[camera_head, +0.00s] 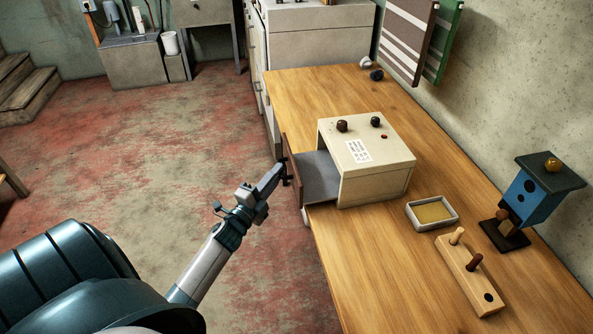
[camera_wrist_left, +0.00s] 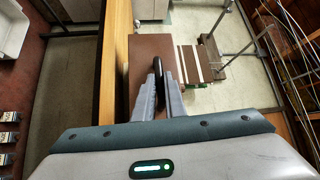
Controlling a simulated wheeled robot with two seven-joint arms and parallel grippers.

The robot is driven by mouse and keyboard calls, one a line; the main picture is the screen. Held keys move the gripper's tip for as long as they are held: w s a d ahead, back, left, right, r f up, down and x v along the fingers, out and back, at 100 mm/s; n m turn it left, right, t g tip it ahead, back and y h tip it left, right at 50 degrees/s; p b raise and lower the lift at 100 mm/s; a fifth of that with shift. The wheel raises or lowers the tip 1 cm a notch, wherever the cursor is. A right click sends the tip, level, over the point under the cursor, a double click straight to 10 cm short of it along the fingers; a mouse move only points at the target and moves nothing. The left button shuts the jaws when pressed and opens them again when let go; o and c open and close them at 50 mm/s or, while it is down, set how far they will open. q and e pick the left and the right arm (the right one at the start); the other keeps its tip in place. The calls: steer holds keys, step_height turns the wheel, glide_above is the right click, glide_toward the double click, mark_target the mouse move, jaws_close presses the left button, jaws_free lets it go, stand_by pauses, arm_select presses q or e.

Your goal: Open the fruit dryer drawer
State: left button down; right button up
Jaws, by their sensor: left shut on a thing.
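The fruit dryer (camera_head: 376,163) is a cream box with dark knobs and a white label on top, standing on the wooden table. Its drawer (camera_head: 317,170) sticks out well to the left, past the table's edge, and its grey inside shows. The drawer has a dark brown front (camera_head: 292,170), which fills the middle of the left wrist view (camera_wrist_left: 140,52). My left gripper (camera_head: 280,174) is shut on the drawer's dark handle (camera_wrist_left: 158,72), its fingers on either side of it. My right gripper is not in view.
The wooden table (camera_head: 368,258) holds a small tray (camera_head: 432,213), a peg block (camera_head: 470,275) and a blue birdhouse (camera_head: 535,193) right of the dryer. A cabinet (camera_head: 318,40) stands beyond the table. The floor left of the drawer is clear.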

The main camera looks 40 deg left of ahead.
arm_select(q)
steer(key=s+a, duration=0.2)
steer(key=s, duration=0.1)
steer(key=shift+s+a, duration=0.15)
steer(key=shift+a, duration=0.25)
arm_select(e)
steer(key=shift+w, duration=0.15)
arm_select(q)
steer(key=c, duration=1.8)
jaws_free()
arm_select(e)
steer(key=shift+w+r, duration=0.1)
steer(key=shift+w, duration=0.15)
arm_select(q)
steer(key=shift+s, duration=0.1)
